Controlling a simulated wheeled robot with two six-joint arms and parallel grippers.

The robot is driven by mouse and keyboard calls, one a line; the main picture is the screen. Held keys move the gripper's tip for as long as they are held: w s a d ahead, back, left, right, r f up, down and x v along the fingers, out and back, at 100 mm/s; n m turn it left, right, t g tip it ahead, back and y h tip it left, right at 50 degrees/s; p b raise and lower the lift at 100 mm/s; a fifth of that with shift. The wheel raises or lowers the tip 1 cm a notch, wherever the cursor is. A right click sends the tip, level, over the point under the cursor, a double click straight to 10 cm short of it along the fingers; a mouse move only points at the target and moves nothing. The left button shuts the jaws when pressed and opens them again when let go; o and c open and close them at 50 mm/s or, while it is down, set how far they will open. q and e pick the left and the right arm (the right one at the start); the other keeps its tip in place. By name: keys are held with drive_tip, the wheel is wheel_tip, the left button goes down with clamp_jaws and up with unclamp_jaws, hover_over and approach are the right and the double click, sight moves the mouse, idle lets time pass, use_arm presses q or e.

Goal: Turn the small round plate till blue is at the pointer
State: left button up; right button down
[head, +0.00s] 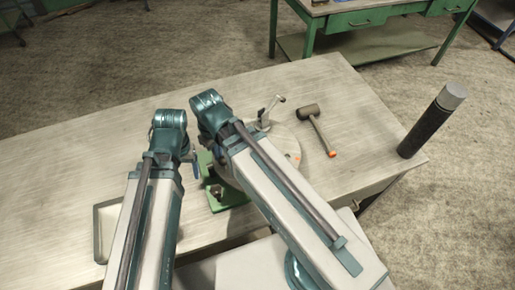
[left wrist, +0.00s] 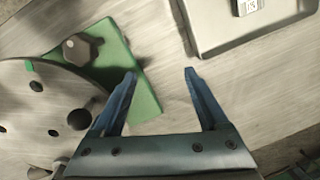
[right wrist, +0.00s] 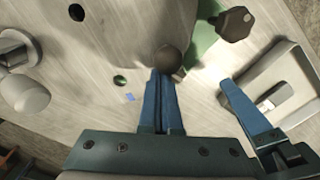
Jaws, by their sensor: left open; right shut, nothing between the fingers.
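The small round plate (head: 286,142) lies on the bench, partly hidden by my right arm. In the left wrist view the plate (left wrist: 35,105) has dark holes, a green mark (left wrist: 29,66) and a dark round knob (left wrist: 79,120). In the right wrist view a small blue mark (right wrist: 130,97) shows on it. My right gripper (right wrist: 163,72) is shut and empty, its tips at the dark knob (right wrist: 168,58); I cannot tell if they touch. My left gripper (left wrist: 162,72) is open and empty, beside the green base (left wrist: 140,88). I cannot make out the pointer.
A mallet (head: 315,128) lies right of the plate, near a metal clamp handle (head: 270,108). A black cylinder (head: 428,124) stands at the bench's right corner. A shallow tray (head: 97,232) lies at the left. The bench's far left is clear. My grippers are close together.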

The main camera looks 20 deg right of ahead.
drive_tip(key=shift+s, duration=0.55)
drive_tip(key=shift+w+a, duration=0.35)
drive_tip(key=shift+a, duration=0.05)
drive_tip(key=shift+r, duration=0.1)
wheel_tip(320, 180, up, 9)
drive_tip(key=p, duration=0.9)
idle(0.3)
